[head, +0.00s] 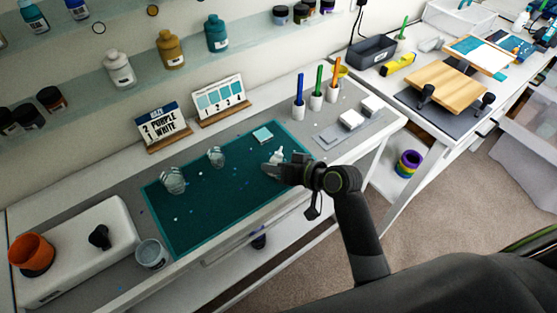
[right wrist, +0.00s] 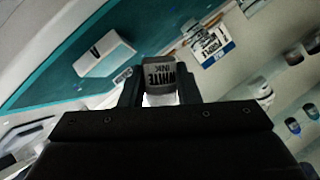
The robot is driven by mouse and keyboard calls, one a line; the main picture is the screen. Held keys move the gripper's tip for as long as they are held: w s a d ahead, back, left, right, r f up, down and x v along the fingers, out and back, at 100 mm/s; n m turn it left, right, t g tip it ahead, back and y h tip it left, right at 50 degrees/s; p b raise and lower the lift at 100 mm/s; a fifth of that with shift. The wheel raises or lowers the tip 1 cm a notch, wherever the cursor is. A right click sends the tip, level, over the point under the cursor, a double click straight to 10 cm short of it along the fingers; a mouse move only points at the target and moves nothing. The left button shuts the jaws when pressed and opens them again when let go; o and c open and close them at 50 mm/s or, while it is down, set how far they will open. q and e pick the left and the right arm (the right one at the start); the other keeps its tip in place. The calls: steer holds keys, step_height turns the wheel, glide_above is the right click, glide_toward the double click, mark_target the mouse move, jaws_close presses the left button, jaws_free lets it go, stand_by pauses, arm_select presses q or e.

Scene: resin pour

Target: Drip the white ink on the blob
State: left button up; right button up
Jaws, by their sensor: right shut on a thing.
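My right gripper (head: 283,171) is over the right part of the teal mat (head: 215,205), shut on the small white ink bottle (head: 277,155). In the right wrist view the bottle (right wrist: 160,76) sits between the two fingers, its grey label reading WHITE INK. A small pale teal square (head: 262,135) lies on the mat just behind the bottle. I cannot make out a separate blob, nor any ink leaving the bottle. My left gripper is not in view.
Two clear cups (head: 173,180) (head: 216,156) stand on the mat; another cup (head: 151,254) stands at its front left. A card (head: 163,126) reads 2 PURPLE 1 WHITE. Colored pens in holders (head: 317,101) stand at the back right. The mat's middle is mostly clear.

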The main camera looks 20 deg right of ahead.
steer(key=shift+s+a+f+m+g+y, duration=0.1)
steer(key=shift+s+a+m+g+y, duration=0.1)
steer(key=shift+m+g+y, duration=0.25)
steer(key=shift+s+a+f+m+g+y, duration=0.15)
steer(key=shift+m+g+y, duration=0.15)
steer(key=shift+m, duration=0.25)
steer(key=shift+s+a+m+y+b, duration=0.1)
steer(key=shift+a+m+y+b, duration=0.15)
steer(key=shift+m+y, duration=0.25)
steer(key=shift+r+m+g+y+p, duration=0.25)
steer(key=shift+m+g+p, duration=0.15)
steer(key=shift+p, duration=0.15)
steer(key=shift+s+a+f+m+y, duration=0.1)
steer(key=shift+f+m+y, duration=0.1)
steer(key=shift+m+y, duration=0.2)
steer(key=shift+s+a+f+m+g+y, duration=0.1)
steer(key=shift+f+m+g+y, duration=0.15)
steer(key=shift+f+m+y, duration=0.4)
steer(key=shift+r+m+y, duration=0.25)
steer(key=shift+r+m, duration=0.1)
steer(key=shift+m, duration=0.2)
steer(key=shift+r+m+y+p, duration=0.3)
steer(key=shift+m+p, duration=0.05)
steer(key=shift+m, duration=0.05)
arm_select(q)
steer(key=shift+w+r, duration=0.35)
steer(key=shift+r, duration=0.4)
arm_select(e)
steer(key=shift+r+m, duration=0.1)
steer(key=shift+m, duration=0.2)
